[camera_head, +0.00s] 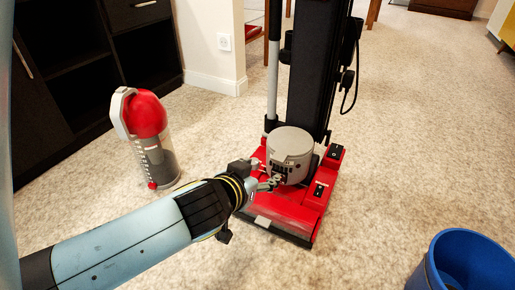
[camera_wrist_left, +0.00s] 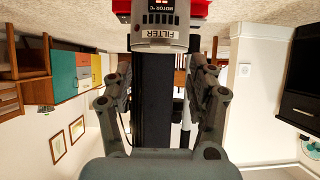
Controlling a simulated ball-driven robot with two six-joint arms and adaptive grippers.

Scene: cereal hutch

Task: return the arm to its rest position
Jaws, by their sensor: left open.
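My left gripper (camera_head: 270,183) is at the end of the blue arm, close in front of the grey filter unit (camera_head: 290,148) on the red vacuum cleaner (camera_head: 290,212). In the left wrist view, which is upside down, the two fingers of the gripper (camera_wrist_left: 160,85) are spread apart with nothing held between them. The filter unit (camera_wrist_left: 160,20), with its printed labels, shows beyond the fingertips. I cannot tell whether a finger touches it. My right gripper is in neither view.
A red-topped clear canister (camera_head: 150,135) stands on the carpet left of my arm. A blue bin (camera_head: 465,265) is at the lower right. A dark cabinet (camera_head: 85,70) stands at the left.

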